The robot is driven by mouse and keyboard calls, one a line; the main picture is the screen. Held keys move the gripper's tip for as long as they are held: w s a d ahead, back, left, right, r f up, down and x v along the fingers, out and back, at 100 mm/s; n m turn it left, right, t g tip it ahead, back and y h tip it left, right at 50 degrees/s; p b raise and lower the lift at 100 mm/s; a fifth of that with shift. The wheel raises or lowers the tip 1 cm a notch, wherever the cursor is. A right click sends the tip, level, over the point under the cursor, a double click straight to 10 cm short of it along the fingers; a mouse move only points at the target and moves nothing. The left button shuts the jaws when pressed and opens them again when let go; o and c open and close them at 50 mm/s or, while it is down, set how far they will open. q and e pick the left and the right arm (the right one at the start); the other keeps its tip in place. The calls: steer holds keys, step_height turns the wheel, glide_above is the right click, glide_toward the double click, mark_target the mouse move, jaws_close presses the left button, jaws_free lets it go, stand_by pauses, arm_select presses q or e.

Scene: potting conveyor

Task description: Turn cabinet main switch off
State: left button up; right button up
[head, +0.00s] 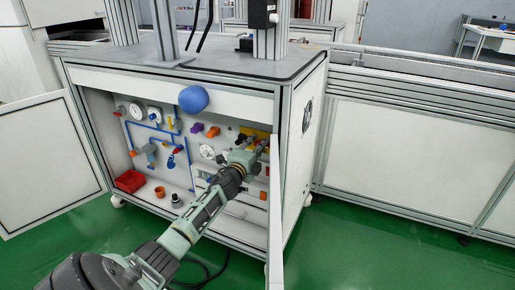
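The open cabinet (87,77) shows its back panel with gauges, valves and knobs. A yellow plate (262,133) sits at the upper right of the panel; it looks like the main switch's plate, but its knob is largely hidden by my gripper. My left gripper (254,146) reaches into the cabinet from the lower left, with its fingertips right in front of the lower part of the yellow plate. I cannot tell whether the fingers touch the switch or how far they are apart. My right gripper is not in view.
The left door (42,150) stands wide open. The right door (276,205) is open edge-on, close beside my gripper. A red bin (130,181), an orange ring (160,191) and a dark fitting (177,201) are on the cabinet floor. A blue rounded object (193,99) is at the top edge.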

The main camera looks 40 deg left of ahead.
arm_select(q)
steer(key=v, duration=1.2)
stand_by(0.4)
